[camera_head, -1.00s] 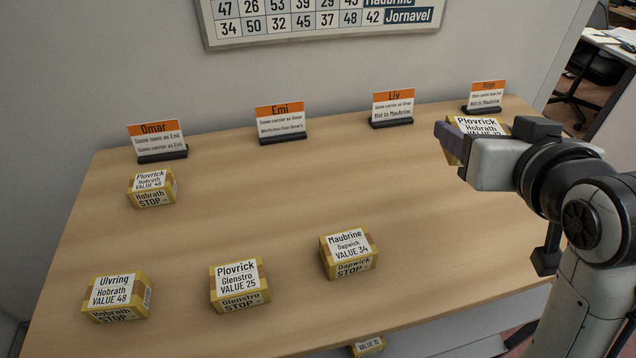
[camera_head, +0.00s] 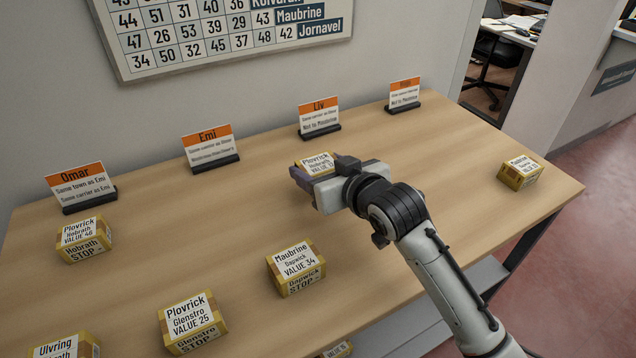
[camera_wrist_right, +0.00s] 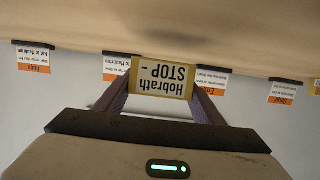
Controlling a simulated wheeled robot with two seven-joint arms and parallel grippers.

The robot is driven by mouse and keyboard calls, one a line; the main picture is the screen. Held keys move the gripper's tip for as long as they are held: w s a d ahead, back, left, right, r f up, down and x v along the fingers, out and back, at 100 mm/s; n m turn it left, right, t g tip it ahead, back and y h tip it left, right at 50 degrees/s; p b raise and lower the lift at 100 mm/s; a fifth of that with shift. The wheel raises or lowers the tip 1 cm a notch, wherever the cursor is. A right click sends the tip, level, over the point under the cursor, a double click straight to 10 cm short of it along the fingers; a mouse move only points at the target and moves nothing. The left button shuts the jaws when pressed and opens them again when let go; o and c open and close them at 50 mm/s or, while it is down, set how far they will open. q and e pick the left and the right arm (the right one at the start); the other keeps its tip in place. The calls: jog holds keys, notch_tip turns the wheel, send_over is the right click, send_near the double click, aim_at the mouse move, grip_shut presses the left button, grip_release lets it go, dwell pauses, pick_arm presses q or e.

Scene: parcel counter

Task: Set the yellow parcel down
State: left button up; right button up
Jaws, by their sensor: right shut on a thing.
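The yellow parcel (camera_head: 318,160), labelled Plovrick Hobrath, is between the fingers of my right gripper (camera_head: 303,176) in the head view, in front of the Liv sign (camera_head: 318,116). The gripper hides part of it. In the right wrist view the parcel (camera_wrist_right: 163,78) shows its "Hobrath STOP" face, upside down, with a finger of my right gripper (camera_wrist_right: 163,95) against each side. I cannot tell how far the parcel is above the counter (camera_head: 400,145). My left gripper is not in view.
Signs for Omar (camera_head: 81,187), Emi (camera_head: 209,148) and another name (camera_head: 404,95) line the back. Other yellow parcels stand left (camera_head: 84,240), front centre (camera_head: 296,268), front left (camera_head: 192,322) and far right (camera_head: 520,172).

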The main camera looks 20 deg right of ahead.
jog(key=shift+f, duration=1.75)
jog(key=shift+f, duration=0.2)
jog(key=o, duration=1.3)
jog(key=shift+c, duration=0.2)
